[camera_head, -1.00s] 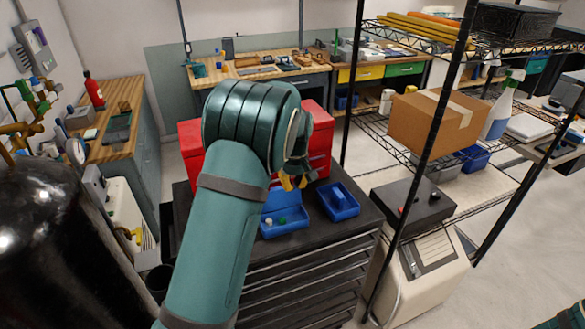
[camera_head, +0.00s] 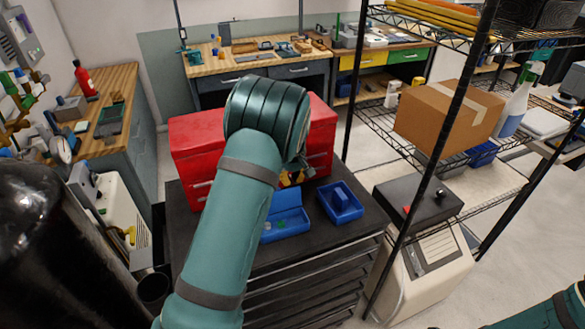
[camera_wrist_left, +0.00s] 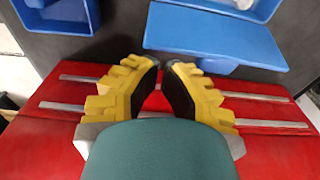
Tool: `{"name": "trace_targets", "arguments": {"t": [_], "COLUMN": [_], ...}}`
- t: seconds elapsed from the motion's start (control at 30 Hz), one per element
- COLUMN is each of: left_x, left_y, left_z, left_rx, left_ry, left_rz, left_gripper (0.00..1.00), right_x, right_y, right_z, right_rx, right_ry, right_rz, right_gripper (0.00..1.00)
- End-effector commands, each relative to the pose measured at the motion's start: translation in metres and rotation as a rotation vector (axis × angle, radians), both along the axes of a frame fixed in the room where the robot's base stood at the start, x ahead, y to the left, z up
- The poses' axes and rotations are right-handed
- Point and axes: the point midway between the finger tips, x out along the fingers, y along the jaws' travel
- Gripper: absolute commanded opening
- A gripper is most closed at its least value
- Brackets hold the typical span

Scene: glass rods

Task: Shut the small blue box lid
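The small blue box (camera_head: 284,232) stands on the dark cart top, with small items inside. Its lid (camera_head: 287,199) is raised at the back, on the side of the red chest. In the left wrist view the lid (camera_wrist_left: 215,38) is a flat blue panel beyond my fingertips, with a strip of the box interior past it. My left gripper (camera_head: 291,179) is behind and above the lid, apart from it. In the left wrist view its yellow fingers (camera_wrist_left: 164,75) show a narrow gap with nothing between them. My right gripper is out of view.
A second blue tray (camera_head: 341,204) stands right of the box. The red tool chest (camera_head: 195,150) is behind, under my left gripper. A black shelf post (camera_head: 425,190) and a cardboard box (camera_head: 445,120) are to the right. Dark cart top is bare around the boxes.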

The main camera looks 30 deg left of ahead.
Motion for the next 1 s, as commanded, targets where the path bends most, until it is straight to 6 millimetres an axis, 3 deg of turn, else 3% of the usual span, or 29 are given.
{"name": "trace_targets", "arguments": {"t": [0.27, 1.0], "left_x": [0.001, 0.002], "left_y": [0.002, -0.002], "left_z": [-0.023, -0.022], "left_rx": [-0.001, 0.045], "left_ry": [0.0, -0.04], "left_rz": [0.001, -0.001], "left_gripper": [0.0, 0.0], "right_x": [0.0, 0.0], "right_y": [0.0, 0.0], "right_z": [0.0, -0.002], "right_rx": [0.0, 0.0], "right_ry": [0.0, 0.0], "right_rz": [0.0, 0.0], "right_gripper": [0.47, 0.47]}}
